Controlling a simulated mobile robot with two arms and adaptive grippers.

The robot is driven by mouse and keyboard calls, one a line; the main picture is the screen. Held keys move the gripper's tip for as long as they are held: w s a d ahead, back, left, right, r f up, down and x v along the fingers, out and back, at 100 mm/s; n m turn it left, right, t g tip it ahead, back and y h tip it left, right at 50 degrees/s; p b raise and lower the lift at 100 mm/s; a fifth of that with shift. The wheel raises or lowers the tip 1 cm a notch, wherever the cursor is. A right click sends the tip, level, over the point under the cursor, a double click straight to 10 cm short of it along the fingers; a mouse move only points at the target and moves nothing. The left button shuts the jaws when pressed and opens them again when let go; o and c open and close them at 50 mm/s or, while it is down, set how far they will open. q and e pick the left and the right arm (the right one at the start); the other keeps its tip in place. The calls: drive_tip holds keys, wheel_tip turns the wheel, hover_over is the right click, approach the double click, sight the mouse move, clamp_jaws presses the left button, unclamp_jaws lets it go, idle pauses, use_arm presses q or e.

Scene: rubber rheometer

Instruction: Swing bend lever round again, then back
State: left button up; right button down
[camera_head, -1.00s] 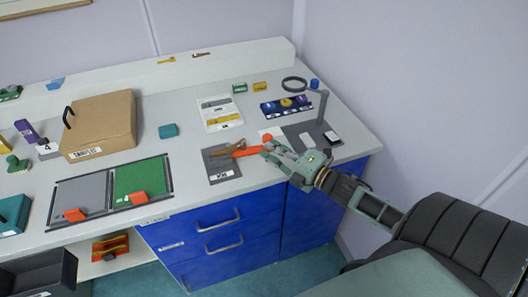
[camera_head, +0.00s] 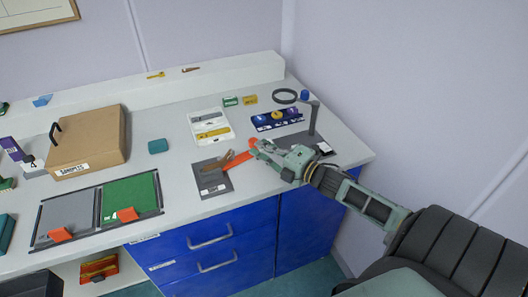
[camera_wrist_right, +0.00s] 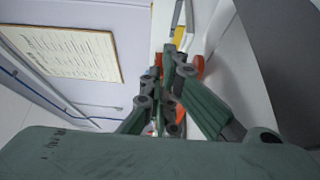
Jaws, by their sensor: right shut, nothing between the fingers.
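The bend lever (camera_head: 236,160) is an orange bar on a dark plate (camera_head: 211,182) near the bench's front edge. It points to the right and back, with a round red-orange knob (camera_head: 253,142) near its outer end. My right gripper (camera_head: 257,148) is shut with nothing between its fingers. Its tips are at the lever's outer end, close to the knob; I cannot tell if they touch. In the right wrist view the shut fingers (camera_wrist_right: 172,62) partly hide orange pieces (camera_wrist_right: 196,66) around the tips. My left gripper is not in view.
A stand with a dark ring (camera_head: 285,97) and a blue tray (camera_head: 277,119) stand behind my right gripper. A cardboard box (camera_head: 88,138) and grey and green panels (camera_head: 129,201) are to the left. Blue drawers (camera_head: 215,248) are below.

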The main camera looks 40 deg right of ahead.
drive_tip(key=shift+w+d, duration=0.25)
drive_tip(key=shift+w, duration=0.35)
drive_tip(key=shift+w+d+b, duration=0.1)
drive_tip(key=shift+w+b, duration=0.35)
drive_tip(key=shift+w, duration=0.05)
idle(1.2)
drive_tip(key=shift+s+f, duration=0.1)
